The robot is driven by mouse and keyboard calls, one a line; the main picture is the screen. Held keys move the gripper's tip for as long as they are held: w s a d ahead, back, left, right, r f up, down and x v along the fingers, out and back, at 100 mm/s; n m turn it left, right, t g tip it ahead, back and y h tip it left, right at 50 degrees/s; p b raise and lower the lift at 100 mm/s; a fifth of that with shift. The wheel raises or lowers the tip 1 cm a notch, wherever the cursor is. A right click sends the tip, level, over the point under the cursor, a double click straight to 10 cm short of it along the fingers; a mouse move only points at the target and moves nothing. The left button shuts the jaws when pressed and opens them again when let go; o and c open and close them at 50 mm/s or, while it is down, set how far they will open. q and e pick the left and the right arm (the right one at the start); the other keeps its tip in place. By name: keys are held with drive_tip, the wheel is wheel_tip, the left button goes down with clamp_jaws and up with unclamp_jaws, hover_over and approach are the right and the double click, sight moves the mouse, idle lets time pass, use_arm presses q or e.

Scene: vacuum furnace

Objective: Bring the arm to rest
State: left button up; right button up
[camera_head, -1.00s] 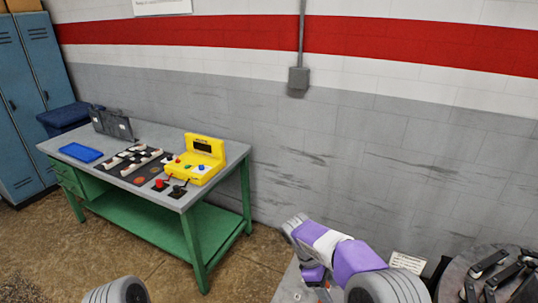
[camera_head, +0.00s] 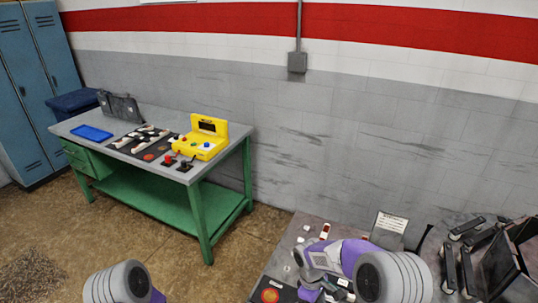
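My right arm (camera_head: 355,262), purple, white and grey, reaches in from the lower right over a grey work surface (camera_head: 294,238). Its wrist bends down near the bottom edge, and no gripper fingers can be made out there. My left arm (camera_head: 122,283) shows only as a grey rounded joint with a bit of purple at the bottom edge. The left gripper is out of the picture. I see nothing held.
A green workbench (camera_head: 222,155) carries a yellow device (camera_head: 205,138), a blue tray (camera_head: 91,133) and small parts. Small items, a placard (camera_head: 389,226) and a dark-framed object (camera_head: 505,258) are at lower right. Blue lockers (camera_head: 30,95) stand left. Floor (camera_head: 165,245) shows between the arms.

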drive_tip(key=s+a+f+m+t+y, duration=0.35)
drive_tip(key=s+f+m+y, duration=0.25)
drive_tip(key=s+f+m, duration=1)
wheel_tip(320, 180, down, 9)
drive_tip(key=s+n+b, duration=0.2)
drive_tip(key=b, duration=0.8)
drive_tip(key=shift+a+r+n, duration=0.15)
drive_tip(key=shift+a+n, duration=0.15)
drive_tip(key=shift+a, duration=0.05)
